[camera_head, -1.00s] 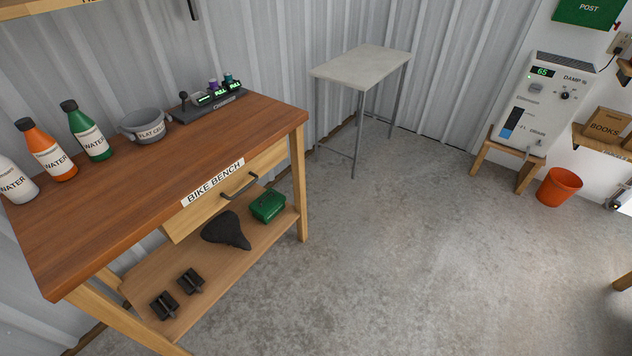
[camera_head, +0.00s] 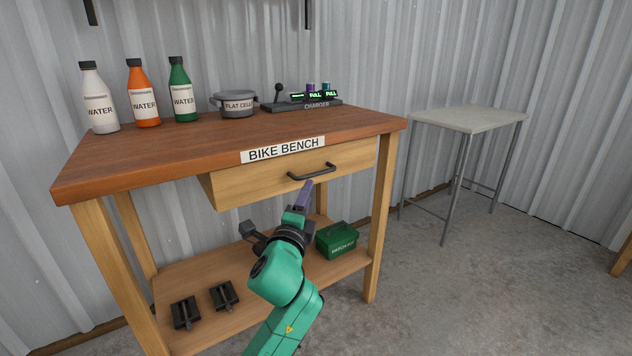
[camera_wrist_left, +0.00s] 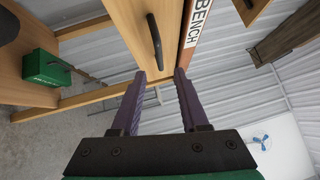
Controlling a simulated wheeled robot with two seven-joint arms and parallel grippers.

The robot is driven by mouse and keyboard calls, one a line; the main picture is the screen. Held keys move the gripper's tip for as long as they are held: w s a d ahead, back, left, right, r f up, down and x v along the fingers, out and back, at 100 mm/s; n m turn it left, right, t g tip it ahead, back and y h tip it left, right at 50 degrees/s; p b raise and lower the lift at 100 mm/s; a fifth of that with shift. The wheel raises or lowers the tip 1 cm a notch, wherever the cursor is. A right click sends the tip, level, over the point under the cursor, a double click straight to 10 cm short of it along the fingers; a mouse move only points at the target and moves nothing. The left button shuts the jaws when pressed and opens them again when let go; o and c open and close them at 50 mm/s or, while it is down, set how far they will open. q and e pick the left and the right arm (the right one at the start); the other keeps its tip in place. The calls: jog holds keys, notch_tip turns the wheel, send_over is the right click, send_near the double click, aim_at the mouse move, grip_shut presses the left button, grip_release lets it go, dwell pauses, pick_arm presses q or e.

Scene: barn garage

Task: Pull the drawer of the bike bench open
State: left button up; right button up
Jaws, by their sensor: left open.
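The bike bench (camera_head: 150,150) has a brown top with a "BIKE BENCH" label on its front edge. Its pale wooden drawer (camera_head: 250,186) sits under the top and looks shut. A dark bar handle (camera_head: 312,172) is on the drawer front. My left gripper (camera_head: 307,188) is just below and in front of the handle. In the left wrist view, its two purple fingers (camera_wrist_left: 160,74) are apart and empty. The handle (camera_wrist_left: 154,42) shows beyond the fingertips, lined up with the gap between them. The drawer front (camera_wrist_left: 127,30) also shows there. My right gripper is not in view.
Bottles (camera_head: 143,95), a grey bowl (camera_head: 236,103) and a charger (camera_head: 300,104) stand on the top. The lower shelf (camera_head: 205,270) holds a green box (camera_head: 337,241) and two black pedals (camera_head: 224,295). A grey table (camera_head: 470,120) stands right.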

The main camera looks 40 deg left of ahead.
aim_at(316, 174)
pick_arm(q)
jog(key=b+x, duration=0.1)
jog(key=x, duration=0.9)
jog(key=shift+w+f, duration=0.15)
grip_shut()
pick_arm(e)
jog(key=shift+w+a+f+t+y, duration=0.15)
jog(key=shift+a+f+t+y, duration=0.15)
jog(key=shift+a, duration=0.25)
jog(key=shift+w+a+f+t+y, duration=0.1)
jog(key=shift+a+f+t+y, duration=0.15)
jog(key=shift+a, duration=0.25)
